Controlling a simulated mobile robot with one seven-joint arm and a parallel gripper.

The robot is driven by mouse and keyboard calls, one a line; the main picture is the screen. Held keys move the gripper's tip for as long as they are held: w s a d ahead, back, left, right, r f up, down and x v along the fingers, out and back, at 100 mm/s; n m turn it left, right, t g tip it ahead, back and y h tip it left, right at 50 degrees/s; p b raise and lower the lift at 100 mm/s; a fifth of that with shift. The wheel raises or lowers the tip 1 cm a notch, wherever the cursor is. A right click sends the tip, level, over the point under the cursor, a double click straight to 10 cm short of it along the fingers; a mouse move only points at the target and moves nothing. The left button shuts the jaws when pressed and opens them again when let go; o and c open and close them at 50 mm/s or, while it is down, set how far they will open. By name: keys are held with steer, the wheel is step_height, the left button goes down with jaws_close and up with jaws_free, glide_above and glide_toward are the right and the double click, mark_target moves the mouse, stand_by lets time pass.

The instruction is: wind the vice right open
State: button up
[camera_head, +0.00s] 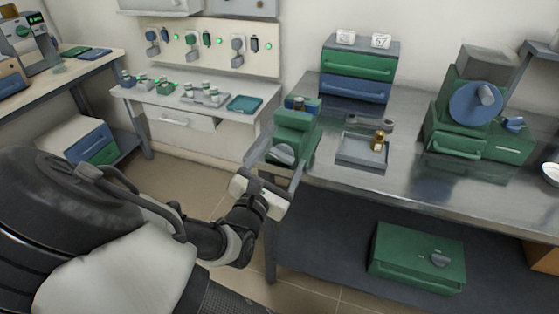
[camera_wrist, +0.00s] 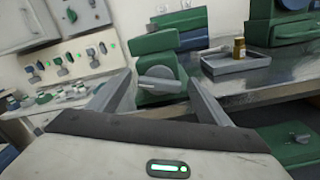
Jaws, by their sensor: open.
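The green vice (camera_head: 297,128) stands at the front left corner of the steel bench. A grey handle (camera_head: 283,154) is on its near face, and a small brass-topped object sits at its top. The vice also shows in the wrist view (camera_wrist: 158,62), with its handle (camera_wrist: 160,84) lying roughly level. My gripper (camera_head: 273,165) is open in front of the vice. In the wrist view its two fingers (camera_wrist: 158,92) stand left and right of the handle, with a gap on each side. I cannot tell how far apart the vice's jaws are.
A grey tray (camera_head: 362,152) with a brass-coloured piece (camera_head: 378,140) lies right of the vice. Green and blue drawers (camera_head: 358,70) stand behind. A green machine with a blue disc (camera_head: 476,104) is further right. A green box (camera_head: 417,257) sits on the lower shelf.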

steer(key=shift+c, duration=0.2)
steer(key=c, duration=1)
steer(key=shift+p, duration=0.35)
steer(key=n+p, duration=0.1)
steer(key=p, duration=0.1)
steer(key=n+p, duration=0.1)
steer(key=p, duration=0.1)
steer(key=shift+r+n, duration=0.3)
steer(key=shift+r, duration=0.05)
steer(key=n+p, duration=0.3)
steer(key=p, duration=0.2)
steer(key=shift+a+n, duration=0.1)
steer(key=shift+n, duration=0.2)
steer(key=n+p, duration=0.4)
steer(key=p, duration=0.1)
steer(key=shift+a+f, duration=0.1)
steer(key=shift+f, duration=0.1)
steer(key=shift+a+f+n+p, duration=0.15)
steer(key=shift+n+p, duration=0.55)
steer(key=shift+n, duration=0.55)
steer(key=shift+d+f+n+p, duration=0.1)
steer(key=shift+n+p, duration=0.55)
steer(key=shift+n, duration=0.6)
steer(key=shift+w, duration=0.1)
